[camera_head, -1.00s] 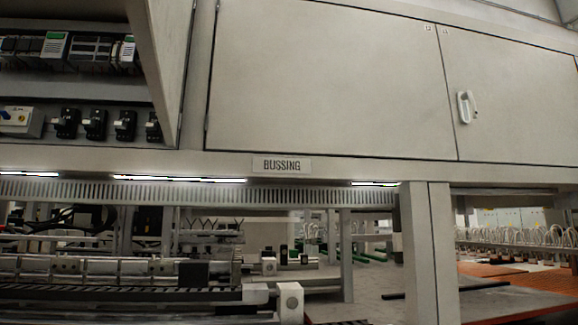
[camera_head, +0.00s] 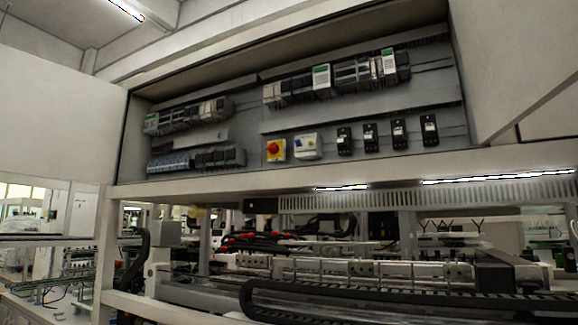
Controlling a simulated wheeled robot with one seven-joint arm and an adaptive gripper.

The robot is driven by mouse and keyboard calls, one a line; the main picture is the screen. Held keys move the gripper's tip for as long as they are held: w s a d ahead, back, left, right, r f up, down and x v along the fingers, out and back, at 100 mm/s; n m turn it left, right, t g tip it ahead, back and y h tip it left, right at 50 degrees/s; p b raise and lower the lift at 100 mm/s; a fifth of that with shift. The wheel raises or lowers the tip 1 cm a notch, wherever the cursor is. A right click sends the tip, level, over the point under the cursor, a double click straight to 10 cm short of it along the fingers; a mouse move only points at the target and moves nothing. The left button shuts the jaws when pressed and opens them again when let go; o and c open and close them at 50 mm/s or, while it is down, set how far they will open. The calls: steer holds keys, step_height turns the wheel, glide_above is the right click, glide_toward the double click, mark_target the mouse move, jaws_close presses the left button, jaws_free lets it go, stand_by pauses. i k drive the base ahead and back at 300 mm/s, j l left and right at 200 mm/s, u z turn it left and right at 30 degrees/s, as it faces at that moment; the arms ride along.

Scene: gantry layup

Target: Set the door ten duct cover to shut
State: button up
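An open electrical cabinet (camera_head: 350,88) fills the upper middle of the head view, with its inside exposed. A pale door panel (camera_head: 62,125) stands swung out at the cabinet's left side. Another pale door panel (camera_head: 515,55) stands swung out at its right side. I cannot read a number on either panel, so I cannot tell which, if either, is the door ten duct cover. My gripper is not in view.
Inside the cabinet are several black switches (camera_head: 398,134), a red and yellow rotary switch (camera_head: 275,150) and rail modules. Below are a slotted strip (camera_head: 430,197), machine rails and a black cable chain (camera_head: 380,301). A workbench (camera_head: 40,305) stands at lower left.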

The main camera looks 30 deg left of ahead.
mark_target(222, 135)
steer(key=u, duration=1.55)
steer(key=i+j+z, duration=0.15)
steer(key=z, duration=0.25)
steer(key=i+j+z, duration=0.15)
steer(key=z, duration=0.25)
steer(key=i+j+z, duration=0.1)
steer(key=j, duration=0.25)
steer(key=i+j+z, duration=0.15)
steer(key=j, duration=0.2)
steer(key=i+j+z, duration=0.1)
steer(key=j, duration=0.25)
steer(key=i+j+z, duration=0.15)
steer(key=j, duration=0.25)
steer(key=i+j+z, duration=0.1)
steer(key=j, duration=0.3)
